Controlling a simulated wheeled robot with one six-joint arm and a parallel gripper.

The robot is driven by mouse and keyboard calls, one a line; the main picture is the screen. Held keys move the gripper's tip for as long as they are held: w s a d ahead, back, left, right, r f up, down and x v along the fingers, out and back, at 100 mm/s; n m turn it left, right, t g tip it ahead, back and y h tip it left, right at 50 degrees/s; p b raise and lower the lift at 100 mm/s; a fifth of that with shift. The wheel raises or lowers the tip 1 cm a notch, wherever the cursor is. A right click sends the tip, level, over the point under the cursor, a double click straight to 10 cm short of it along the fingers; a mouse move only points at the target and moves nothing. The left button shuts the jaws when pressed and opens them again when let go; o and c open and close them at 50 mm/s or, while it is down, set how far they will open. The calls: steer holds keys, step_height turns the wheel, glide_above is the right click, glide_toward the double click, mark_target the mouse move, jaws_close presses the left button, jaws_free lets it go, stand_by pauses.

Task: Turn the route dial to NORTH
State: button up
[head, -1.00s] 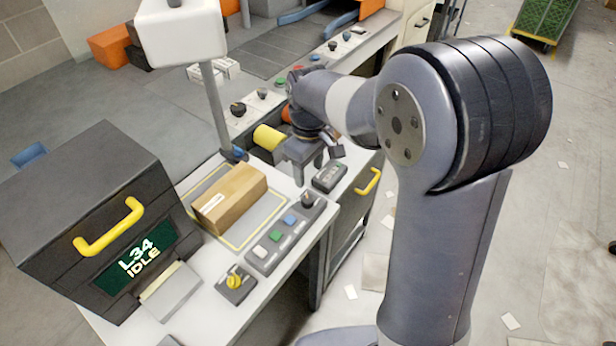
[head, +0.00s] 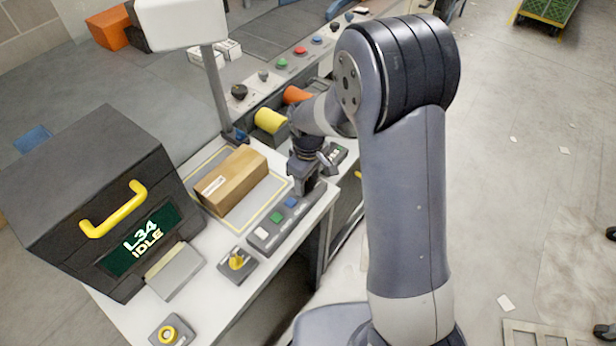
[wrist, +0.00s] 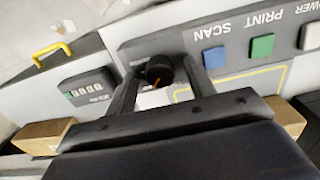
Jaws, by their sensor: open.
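A black round dial (wrist: 159,70) with an orange pointer mark sits at the end of the grey button panel (wrist: 135,52), which also shows in the head view (head: 263,238). The lettering beside the dial is too small to read, so I cannot tell its setting. My gripper (wrist: 162,82) is open, with one finger on each side of the dial in the wrist view. I cannot tell whether the fingers touch it. In the head view my gripper (head: 304,188) is over the far end of the panel and hides the dial.
Blue (wrist: 214,57), green (wrist: 262,46) and white (wrist: 311,36) buttons share the panel. A yellow knob box (head: 237,262) stands nearby. A cardboard box (head: 231,182) lies on the bench beside the panel. A small counter unit (wrist: 90,88) is close by. A dark printer (head: 95,190) reads "L34 IDLE".

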steer(key=c, duration=1)
steer(key=shift+m+b, duration=0.3)
steer(key=shift+m, duration=0.1)
steer(key=m+b, duration=0.1)
steer(key=m, duration=0.2)
steer(key=shift+m, duration=0.4)
steer(key=shift+m+b, duration=0.85)
steer(key=shift+m, duration=1.35)
steer(key=o, duration=1)
